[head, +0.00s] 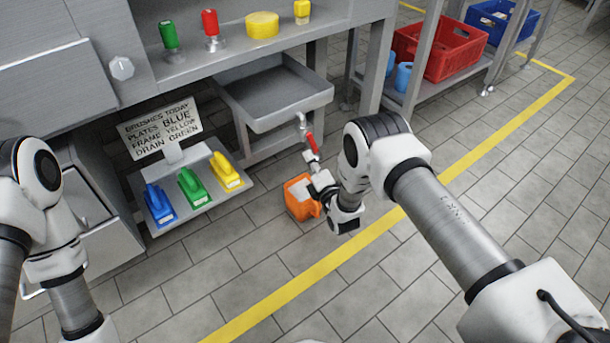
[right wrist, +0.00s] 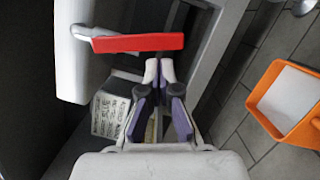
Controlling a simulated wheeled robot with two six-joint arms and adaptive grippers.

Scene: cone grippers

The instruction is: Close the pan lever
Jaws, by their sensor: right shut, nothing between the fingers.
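The grey metal pan (head: 265,92) sits under the bench, with a small metal valve (head: 301,122) at its front right corner. The red lever (head: 311,143) hangs from that valve, pointing down and slightly right in the head view. In the right wrist view the red lever (right wrist: 138,42) lies across the top, its left end on a pale metal valve part. My right gripper (head: 312,162) is shut and empty, with its fingertips (right wrist: 160,68) right beside the lever's free end. I cannot tell whether they touch it. My left gripper is out of view.
An orange bin (head: 296,205) stands on the floor below my right gripper. A shelf (head: 152,226) with blue, green and yellow brushes and a sign (head: 160,126) is to the left. A red crate (head: 440,48) stands at back right. Floor at right is clear.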

